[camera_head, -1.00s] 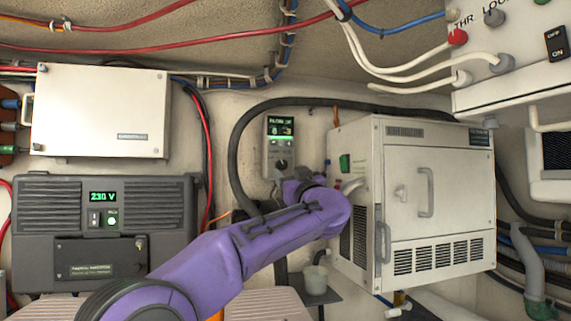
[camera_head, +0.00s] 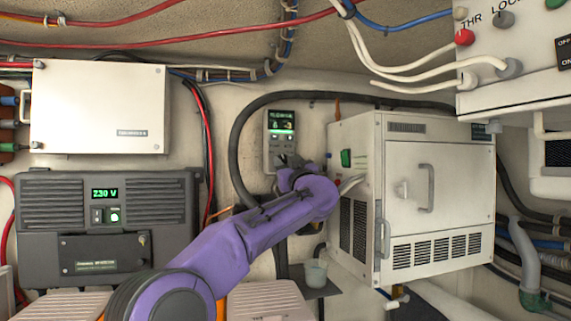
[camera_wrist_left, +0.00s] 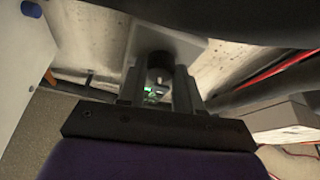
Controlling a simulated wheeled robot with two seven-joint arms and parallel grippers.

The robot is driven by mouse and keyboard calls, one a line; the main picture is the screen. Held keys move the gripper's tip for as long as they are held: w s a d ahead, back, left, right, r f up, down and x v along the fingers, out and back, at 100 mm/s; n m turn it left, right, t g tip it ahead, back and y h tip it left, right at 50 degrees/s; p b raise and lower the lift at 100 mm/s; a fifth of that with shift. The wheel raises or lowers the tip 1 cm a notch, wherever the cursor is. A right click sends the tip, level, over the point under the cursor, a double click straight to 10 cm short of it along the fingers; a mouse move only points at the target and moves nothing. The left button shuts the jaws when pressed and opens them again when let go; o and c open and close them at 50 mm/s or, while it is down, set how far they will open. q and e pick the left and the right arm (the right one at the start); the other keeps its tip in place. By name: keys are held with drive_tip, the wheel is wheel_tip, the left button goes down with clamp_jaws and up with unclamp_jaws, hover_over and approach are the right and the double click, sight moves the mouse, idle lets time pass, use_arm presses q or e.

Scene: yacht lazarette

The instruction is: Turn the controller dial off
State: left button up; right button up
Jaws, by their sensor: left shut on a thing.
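The controller (camera_head: 281,126) is a small light-grey panel on the back wall, with a lit green screen in its upper part. Its dial is hidden behind my gripper in the head view. My left gripper (camera_head: 288,161) is at the panel's lower part, its purple arm coming in from the lower left. In the left wrist view its fingers (camera_wrist_left: 160,92) are shut on the dark round dial (camera_wrist_left: 160,64), with a green glow from the screen beyond. The dial's setting cannot be read. My right gripper is in neither view.
A white cabinet (camera_head: 440,165) with handles stands close to the right of my left arm. A dark inverter (camera_head: 150,215) and a white box (camera_head: 98,108) are on the left. A thick black hose (camera_head: 236,150) curves around the controller. A small cup (camera_head: 316,272) sits below.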

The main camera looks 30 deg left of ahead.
use_arm(q)
drive_tip(key=n+g+p, duration=0.1)
drive_tip(key=n+p, duration=0.1)
drive_tip(key=n, duration=0.1)
drive_tip(key=n+g+p, duration=0.1)
drive_tip(key=n+p, duration=0.1)
drive_tip(key=p, duration=0.1)
drive_tip(key=n+g+y+p, duration=0.1)
drive_tip(key=n+g+p, duration=0.1)
drive_tip(key=n, duration=0.1)
drive_tip(key=shift+w+d+r+n, duration=0.15)
drive_tip(key=shift+w+r+n, duration=0.05)
drive_tip(key=shift+r+n, duration=0.15)
drive_tip(key=shift+f+n+g+p, duration=0.1)
drive_tip(key=shift+n+g+p, duration=0.6)
drive_tip(key=shift+n+p, duration=0.85)
drive_tip(key=o, duration=1)
drive_tip(key=shift+w+f, duration=0.1)
drive_tip(key=shift+o, duration=0.2)
drive_tip(key=shift+d, duration=0.1)
drive_tip(key=b+v, duration=0.5)
drive_tip(key=v, duration=0.5)
drive_tip(key=shift+d+b, duration=0.2)
drive_tip(key=shift+b, duration=0.1)
